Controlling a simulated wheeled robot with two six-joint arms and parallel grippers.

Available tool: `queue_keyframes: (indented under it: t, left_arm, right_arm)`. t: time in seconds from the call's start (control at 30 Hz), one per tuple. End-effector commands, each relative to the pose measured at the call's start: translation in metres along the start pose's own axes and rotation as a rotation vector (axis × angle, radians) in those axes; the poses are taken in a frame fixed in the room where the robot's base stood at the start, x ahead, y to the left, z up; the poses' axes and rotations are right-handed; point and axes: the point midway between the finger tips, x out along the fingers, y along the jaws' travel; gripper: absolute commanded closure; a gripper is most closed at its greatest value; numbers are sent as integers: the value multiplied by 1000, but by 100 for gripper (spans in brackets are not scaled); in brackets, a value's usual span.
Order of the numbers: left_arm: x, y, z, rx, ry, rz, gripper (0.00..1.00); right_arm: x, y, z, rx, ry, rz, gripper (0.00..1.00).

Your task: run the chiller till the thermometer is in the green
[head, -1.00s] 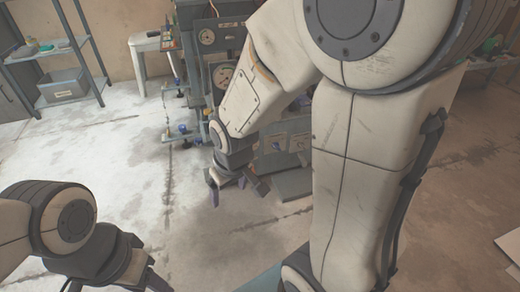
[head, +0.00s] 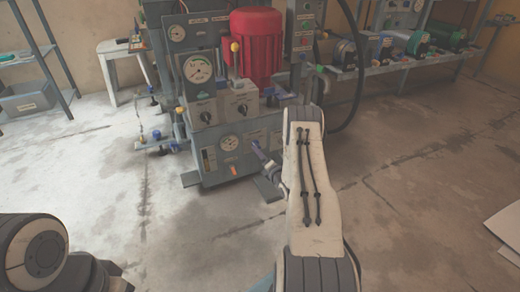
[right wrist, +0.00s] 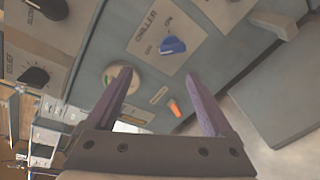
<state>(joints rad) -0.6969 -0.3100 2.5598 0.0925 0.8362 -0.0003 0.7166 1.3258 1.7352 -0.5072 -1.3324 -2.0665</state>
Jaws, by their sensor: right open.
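The chiller knob (right wrist: 172,46) is blue and sits on a pale plate lettered CHILLER, with ON and OFF marks; I cannot tell which mark it points to. A round dial (right wrist: 110,76) with some green on its face is partly hidden behind a finger in the right wrist view; it also shows in the head view (head: 229,142). I cannot tell whether it is the thermometer, and its needle is unreadable. My right gripper (right wrist: 160,80) is open and empty, facing the panel below the knob, apart from it. It also shows in the head view (head: 262,160). My left fingers are out of view.
An orange piece (right wrist: 174,108) sits on the panel between my right fingers. The press machine (head: 215,115) carries more dials, two black knobs and a red tank (head: 256,48). A shelf of motors (head: 390,60) stands behind right. The floor (head: 130,200) is clear.

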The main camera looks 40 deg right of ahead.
Motion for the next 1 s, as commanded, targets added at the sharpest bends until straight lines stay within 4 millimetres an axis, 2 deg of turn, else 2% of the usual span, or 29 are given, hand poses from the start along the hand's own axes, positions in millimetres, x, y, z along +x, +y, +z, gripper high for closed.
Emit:
queue_keyframes:
  t: [0.03,0.1,0.23,0.33,0.8,1.0]
  left_arm:
    - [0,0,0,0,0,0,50]
    - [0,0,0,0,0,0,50]
    - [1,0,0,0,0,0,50]
    - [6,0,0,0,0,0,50]
    - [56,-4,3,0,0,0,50]
    - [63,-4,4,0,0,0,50]
  right_arm:
    - [-7,-16,2,-62,-29,29,14]
    - [-14,-27,5,-144,-66,72,14]
    - [-22,-36,7,-230,-109,115,14]
    - [-18,-38,7,-252,-119,126,14]
    - [61,-29,14,-251,-119,125,14]
    - [77,-24,17,-250,-118,123,14]
